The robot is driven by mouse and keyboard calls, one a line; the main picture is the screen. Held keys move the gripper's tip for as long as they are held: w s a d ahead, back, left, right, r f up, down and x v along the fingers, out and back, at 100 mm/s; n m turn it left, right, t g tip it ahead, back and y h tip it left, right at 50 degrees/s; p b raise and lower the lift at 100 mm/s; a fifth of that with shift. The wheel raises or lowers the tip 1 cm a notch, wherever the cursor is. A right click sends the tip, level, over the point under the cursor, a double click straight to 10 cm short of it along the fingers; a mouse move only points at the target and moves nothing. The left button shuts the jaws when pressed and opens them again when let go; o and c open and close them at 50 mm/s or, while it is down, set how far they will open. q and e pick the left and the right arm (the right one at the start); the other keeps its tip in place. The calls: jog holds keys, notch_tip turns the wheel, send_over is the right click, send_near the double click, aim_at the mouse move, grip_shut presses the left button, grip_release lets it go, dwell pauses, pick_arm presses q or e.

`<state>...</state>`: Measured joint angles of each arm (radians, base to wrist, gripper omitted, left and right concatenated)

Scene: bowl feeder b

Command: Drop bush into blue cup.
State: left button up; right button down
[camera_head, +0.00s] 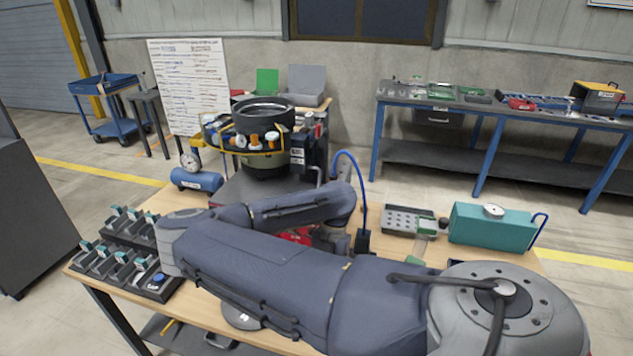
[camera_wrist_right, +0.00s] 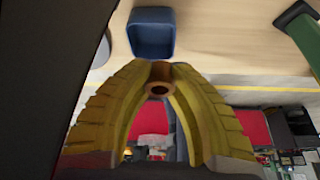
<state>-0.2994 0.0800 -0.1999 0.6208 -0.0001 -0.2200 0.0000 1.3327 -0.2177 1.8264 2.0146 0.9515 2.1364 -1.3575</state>
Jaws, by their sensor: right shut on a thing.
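The bush (camera_wrist_right: 160,73), a small brown ring-shaped part with a hole, is held between the yellow fingertips of my right gripper (camera_wrist_right: 159,80) in the right wrist view. The blue cup (camera_wrist_right: 152,34), square and open, shows just beyond the fingertips, apart from the bush. How high the bush is over the cup I cannot tell. In the head view my right arm crosses the table and hides most of its gripper; I cannot make out the bush or the cup there. My left gripper is in neither view.
A bowl feeder (camera_head: 264,130) stands at the table's back. Black racks (camera_head: 125,255) with several clips are at the left. A grey tray with holes (camera_head: 408,219) and a teal box (camera_head: 490,226) are at the right. Red surfaces (camera_wrist_right: 150,115) show behind the fingers.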

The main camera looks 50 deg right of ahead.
jog(key=shift+f, duration=0.5)
jog(key=c, duration=1.2)
grip_release()
jog(key=shift+c, duration=0.2)
jog(key=v, duration=1.2)
